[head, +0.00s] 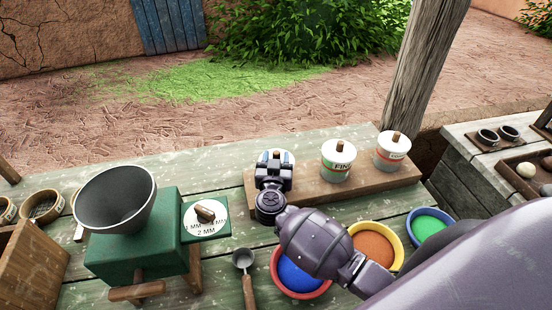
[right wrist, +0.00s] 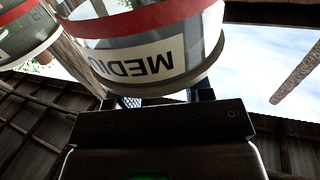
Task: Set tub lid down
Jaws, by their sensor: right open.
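A tub (right wrist: 170,55) with a red band and a label starting "MEDIU" fills the top of the right wrist view, upside down there. In the head view my right gripper (head: 274,167) hides most of it. A white lid (head: 291,157) with a brown wooden knob (head: 276,152) shows just past my fingers and appears to sit on this tub. My right gripper is open, its fingers close to the lid. Whether they touch the knob is hidden. My left gripper is not in view.
Two more lidded tubs, one labelled "FINE" (head: 338,161) and another (head: 391,152), stand to the right on a wooden riser (head: 370,183). Blue, orange (head: 375,247) and green (head: 430,224) powder bowls stand in front. A green mill (head: 140,240) and ladle (head: 243,261) are left.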

